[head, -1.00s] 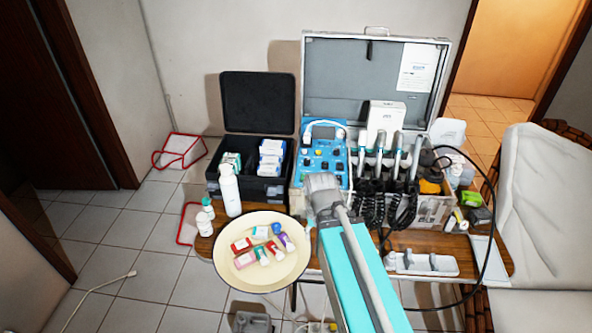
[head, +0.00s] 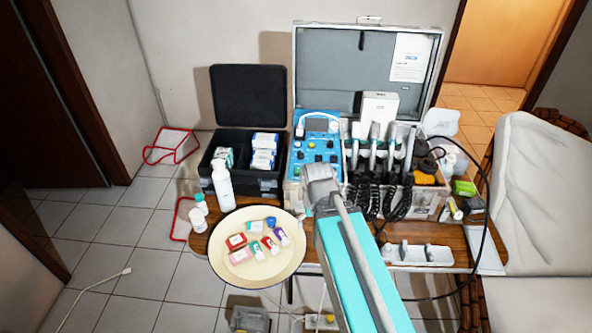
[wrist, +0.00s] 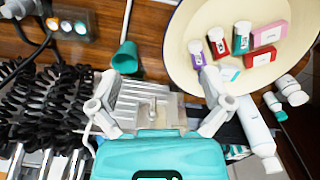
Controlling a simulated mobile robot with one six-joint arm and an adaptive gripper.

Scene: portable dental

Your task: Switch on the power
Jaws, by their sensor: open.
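The blue control panel (head: 317,150) stands in the open case, with a small screen and several knobs and buttons. Its power switch cannot be made out. My gripper (wrist: 160,92) is open and empty in the wrist view, its two fingers spread apart. A metal ribbed surface shows between and beyond them. In the head view my arm covers the area just below the panel, and the fingers are hidden. A dark strip with orange, white and green round parts (wrist: 66,26) lies at the upper left of the wrist view, apart from the fingers.
A cream plate (head: 228,272) with small boxes and bottles is left of my arm. A white bottle (head: 223,188) stands behind it. Handpieces with black coiled cords (head: 397,200) are right of the panel. A black box (head: 262,183) stands left. A teal cup (wrist: 126,57) is near the fingers.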

